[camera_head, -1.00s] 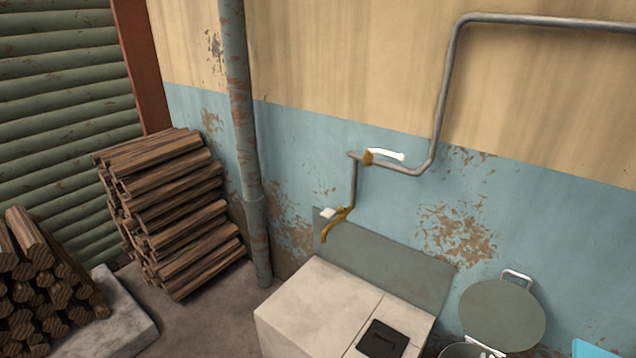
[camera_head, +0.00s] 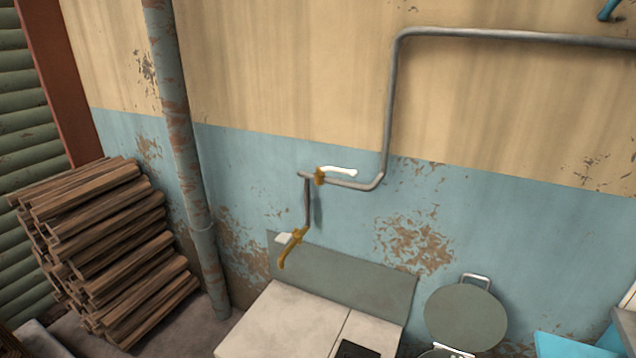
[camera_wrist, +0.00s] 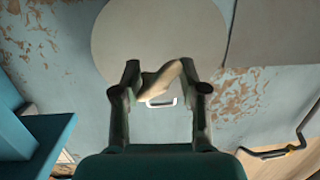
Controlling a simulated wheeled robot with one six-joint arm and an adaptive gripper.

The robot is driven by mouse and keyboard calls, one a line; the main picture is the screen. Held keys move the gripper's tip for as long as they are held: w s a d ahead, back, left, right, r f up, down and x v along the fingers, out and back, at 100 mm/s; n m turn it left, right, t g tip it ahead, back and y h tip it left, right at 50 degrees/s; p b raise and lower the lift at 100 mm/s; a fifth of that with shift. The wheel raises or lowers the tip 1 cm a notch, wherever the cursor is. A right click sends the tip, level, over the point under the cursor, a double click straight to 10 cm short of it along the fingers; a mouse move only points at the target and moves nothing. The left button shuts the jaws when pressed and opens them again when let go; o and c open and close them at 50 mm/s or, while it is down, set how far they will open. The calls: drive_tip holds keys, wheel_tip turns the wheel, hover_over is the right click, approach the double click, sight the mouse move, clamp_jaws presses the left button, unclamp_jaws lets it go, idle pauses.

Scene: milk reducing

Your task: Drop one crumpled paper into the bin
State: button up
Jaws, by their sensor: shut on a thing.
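My gripper (camera_wrist: 161,82) shows in the wrist view, its two dark fingers shut on a beige crumpled paper (camera_wrist: 158,78). The bin's round grey lid (camera_head: 465,319) stands raised against the wall at the lower right in the head view. Only a little of the bin's top edge (camera_head: 447,353) shows below it, and the bin's inside is cut off by the frame. In the wrist view the lid (camera_wrist: 160,32) lies beyond the fingers, with its handle (camera_wrist: 160,102) seen between them. My gripper is not in the head view.
A pale counter (camera_head: 285,322) stands left of the bin under a brass tap (camera_head: 291,247). A blue object (camera_head: 572,345) is at the lower right. Stacked firewood (camera_head: 110,250) and a vertical pipe (camera_head: 182,150) are at the left. A grey pipe (camera_head: 392,110) runs along the wall.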

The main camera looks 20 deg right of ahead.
drive_tip(key=shift+f, duration=0.2)
drive_tip(key=o, duration=0.7)
drive_tip(key=shift+o, duration=0.2)
drive_tip(key=shift+s+a, duration=0.1)
drive_tip(key=v, duration=1.1)
drive_tip(key=shift+s+a, duration=0.25)
drive_tip(key=shift+s, duration=0.05)
drive_tip(key=shift+a, duration=0.1)
